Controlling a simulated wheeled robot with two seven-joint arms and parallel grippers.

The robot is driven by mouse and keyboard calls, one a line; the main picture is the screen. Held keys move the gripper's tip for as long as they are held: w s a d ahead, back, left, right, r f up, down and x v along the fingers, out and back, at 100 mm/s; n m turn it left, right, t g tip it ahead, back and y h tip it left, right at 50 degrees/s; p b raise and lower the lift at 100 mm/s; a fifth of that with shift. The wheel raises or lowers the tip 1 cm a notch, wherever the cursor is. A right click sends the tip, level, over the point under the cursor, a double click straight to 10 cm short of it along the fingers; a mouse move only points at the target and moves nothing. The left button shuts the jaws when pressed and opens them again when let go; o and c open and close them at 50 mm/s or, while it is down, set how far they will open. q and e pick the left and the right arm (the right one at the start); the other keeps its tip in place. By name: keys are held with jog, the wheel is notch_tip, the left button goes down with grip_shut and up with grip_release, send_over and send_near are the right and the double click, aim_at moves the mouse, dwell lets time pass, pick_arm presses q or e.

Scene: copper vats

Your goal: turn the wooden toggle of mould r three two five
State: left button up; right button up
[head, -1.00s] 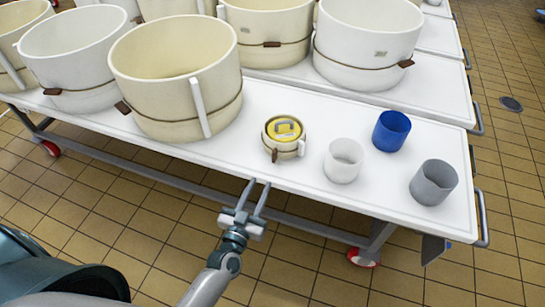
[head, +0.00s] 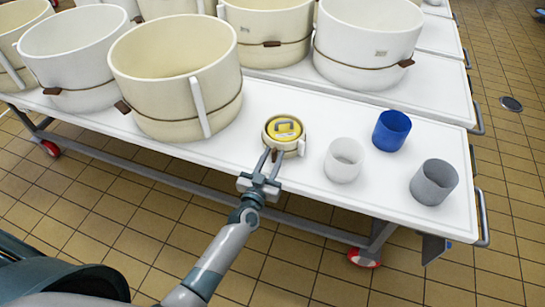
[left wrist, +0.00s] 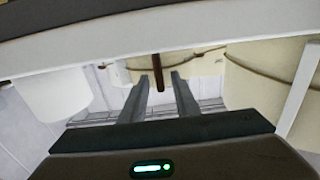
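A small cream mould (head: 290,146) with a yellow disc (head: 284,130) inside stands near the front edge of the white table. No label on it is readable. Its dark brown wooden toggle (left wrist: 158,72) shows in the left wrist view, upright between the fingertips, with gaps on both sides. In the head view the fingers largely cover it. My left gripper (head: 271,158) is open at the mould's front side. Its two fingers also show in the left wrist view (left wrist: 161,88). My right gripper is not in view.
A white cup (head: 344,160), a blue cup (head: 391,131) and a grey cup (head: 434,182) stand right of the small mould. A large cream mould (head: 175,85) stands to its left.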

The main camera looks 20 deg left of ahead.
pick_arm(q)
grip_shut()
